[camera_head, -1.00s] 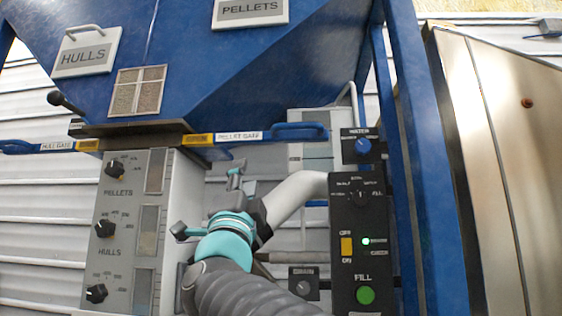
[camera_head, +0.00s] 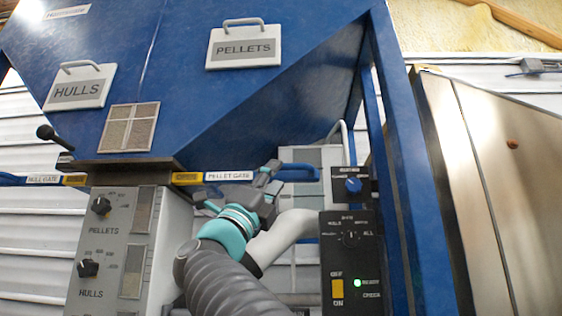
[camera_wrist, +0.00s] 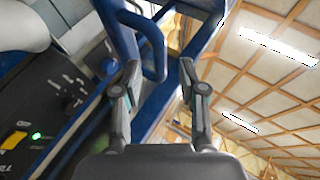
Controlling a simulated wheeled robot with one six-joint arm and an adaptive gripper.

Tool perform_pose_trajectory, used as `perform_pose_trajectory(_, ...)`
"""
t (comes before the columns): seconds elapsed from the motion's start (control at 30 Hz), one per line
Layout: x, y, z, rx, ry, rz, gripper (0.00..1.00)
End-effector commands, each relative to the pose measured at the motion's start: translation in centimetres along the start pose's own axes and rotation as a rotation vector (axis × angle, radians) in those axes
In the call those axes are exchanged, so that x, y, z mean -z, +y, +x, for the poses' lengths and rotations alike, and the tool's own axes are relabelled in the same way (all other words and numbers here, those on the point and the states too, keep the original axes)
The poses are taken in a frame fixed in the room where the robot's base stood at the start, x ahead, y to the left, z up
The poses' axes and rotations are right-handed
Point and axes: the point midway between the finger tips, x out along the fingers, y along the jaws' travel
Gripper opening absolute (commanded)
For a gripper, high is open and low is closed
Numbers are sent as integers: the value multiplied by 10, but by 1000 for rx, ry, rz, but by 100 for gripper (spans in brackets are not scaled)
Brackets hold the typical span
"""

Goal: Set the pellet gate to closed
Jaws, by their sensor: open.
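The pellet gate (camera_head: 228,176) is a slide bar with a white "PELLET GATE" label and a yellow section at its left. Its blue loop handle (camera_head: 298,173) sticks out to the right under the hopper. My gripper (camera_head: 273,170) is open, just left of and close to that handle. In the wrist view the blue handle (camera_wrist: 153,72) rises between and beyond the open fingers of my gripper (camera_wrist: 158,88). I cannot tell whether the fingers touch it.
The hull gate (camera_head: 42,180) is at the left. A grey panel with dials (camera_head: 103,205) stands below the hopper (camera_head: 180,95). A black control box (camera_head: 350,265) and a blue post (camera_head: 420,170) stand close on the right.

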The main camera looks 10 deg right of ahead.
Motion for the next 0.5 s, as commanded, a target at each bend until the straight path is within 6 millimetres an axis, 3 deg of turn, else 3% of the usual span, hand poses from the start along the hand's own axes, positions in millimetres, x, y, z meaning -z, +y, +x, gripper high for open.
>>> perform_pose_trajectory(0.03,-1,-1,12,1,1,-2,41)
perform_pose_trajectory(0.2,0,-1,34,0,1,-1,41)
perform_pose_trajectory(0.5,0,0,47,0,-1,0,41)
